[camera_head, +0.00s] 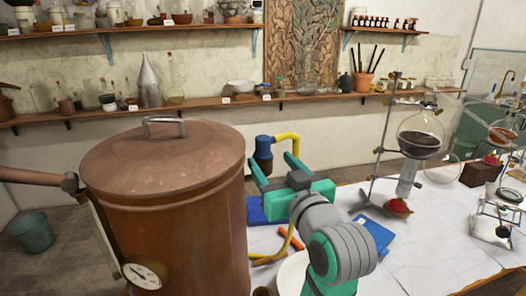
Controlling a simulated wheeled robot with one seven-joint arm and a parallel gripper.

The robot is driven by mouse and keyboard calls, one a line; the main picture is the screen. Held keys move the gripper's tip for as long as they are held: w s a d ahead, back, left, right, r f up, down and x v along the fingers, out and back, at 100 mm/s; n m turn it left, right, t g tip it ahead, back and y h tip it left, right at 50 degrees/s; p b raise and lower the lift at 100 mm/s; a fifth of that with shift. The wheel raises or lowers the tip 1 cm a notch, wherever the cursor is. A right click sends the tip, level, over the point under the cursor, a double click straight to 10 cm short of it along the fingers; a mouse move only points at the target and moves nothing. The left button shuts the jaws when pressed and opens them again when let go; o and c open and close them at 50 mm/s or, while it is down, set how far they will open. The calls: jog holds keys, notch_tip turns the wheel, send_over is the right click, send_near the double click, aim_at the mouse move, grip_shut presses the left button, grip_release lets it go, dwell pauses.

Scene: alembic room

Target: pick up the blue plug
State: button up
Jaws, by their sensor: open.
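The blue plug (263,148) is a dark blue cylinder joined to a bent yellow tube (287,139). It shows just right of the copper vessel, above the table. My gripper (270,160), teal and grey, is open with its fingers pointing away from the camera. The plug shows near the fingertips, closer to the left one. I cannot tell whether it lies between the fingers or beyond them. My gripper body and wrist hide what is below and behind them.
A large lidded copper vessel (165,205) with a gauge stands close on the left. A glass flask (420,137) on a stand is at the right. A blue book (372,236) and an orange piece (290,238) lie on the white table (430,250). Shelves line the wall.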

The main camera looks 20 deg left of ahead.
aim_at(266, 149)
jog(key=x, duration=0.5)
jog(key=shift+d+f, duration=0.1)
jog(key=shift+c, duration=0.3)
jog(key=shift+w, duration=0.1)
jog(key=c, duration=1.1)
jog(key=shift+d, duration=0.1)
jog(key=shift+r, duration=0.8)
jog(key=s+d+r, duration=0.1)
jog(key=s+r, duration=0.2)
jog(key=s, duration=0.1)
jog(key=s+r, duration=0.4)
jog(key=s, duration=0.1)
jog(key=s+d+r, duration=0.1)
jog(key=s+r, duration=0.3)
jog(key=s, duration=0.1)
jog(key=shift+d+r, duration=0.2)
jog(key=shift+d, duration=0.15)
